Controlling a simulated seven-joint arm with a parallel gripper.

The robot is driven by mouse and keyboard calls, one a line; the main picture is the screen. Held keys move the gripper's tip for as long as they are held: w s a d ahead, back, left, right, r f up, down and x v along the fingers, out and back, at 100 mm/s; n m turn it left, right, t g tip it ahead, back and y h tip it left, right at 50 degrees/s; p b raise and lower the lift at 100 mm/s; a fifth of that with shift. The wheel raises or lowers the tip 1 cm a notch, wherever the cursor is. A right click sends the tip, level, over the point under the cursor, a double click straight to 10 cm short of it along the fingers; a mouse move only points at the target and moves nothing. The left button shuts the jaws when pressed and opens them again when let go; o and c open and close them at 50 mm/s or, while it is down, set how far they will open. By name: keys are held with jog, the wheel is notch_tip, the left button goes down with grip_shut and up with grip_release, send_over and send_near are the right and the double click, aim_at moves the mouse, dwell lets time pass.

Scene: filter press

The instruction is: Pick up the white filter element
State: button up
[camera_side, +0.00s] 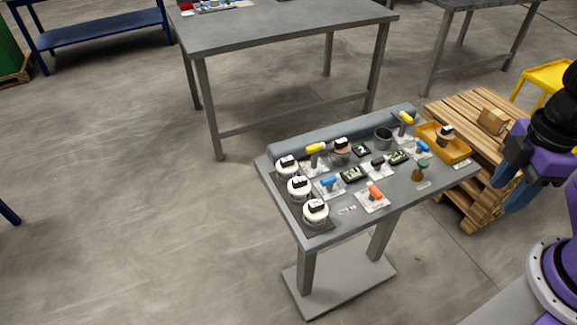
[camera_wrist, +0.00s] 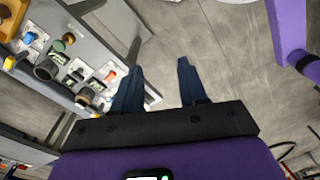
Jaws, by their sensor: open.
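Three white round pieces with black tops stand in a row on a dark mat at the table's left end in the side view: a back one (camera_side: 287,170), a middle one (camera_side: 299,190) and a front one (camera_side: 316,213). They look like the white filter elements; I cannot tell which one is meant. My gripper (camera_side: 508,188) is beyond the table's right end, far from them, with blue fingers pointing down. In the wrist view my gripper (camera_wrist: 160,65) has its fingers apart, with only floor between them. The white pieces cannot be made out clearly in the wrist view.
The grey table (camera_side: 405,195) also holds an orange tray (camera_side: 462,151) with a dark-topped piece, a grey cup (camera_side: 383,138), a brown-sided piece (camera_side: 341,157) and several coloured-handled valves. A wooden pallet stack (camera_side: 470,202) stands at right. A grey bench (camera_side: 280,30) stands behind.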

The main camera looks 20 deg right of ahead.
jog(key=shift+o, duration=0.3)
jog(key=o, duration=0.4)
jog(key=shift+o, duration=0.2)
jog(key=n, duration=0.5)
send_over(287, 159)
notch_tip(287, 159, down, 7)
notch_tip(287, 159, down, 16)
jog(key=shift+f, duration=0.2)
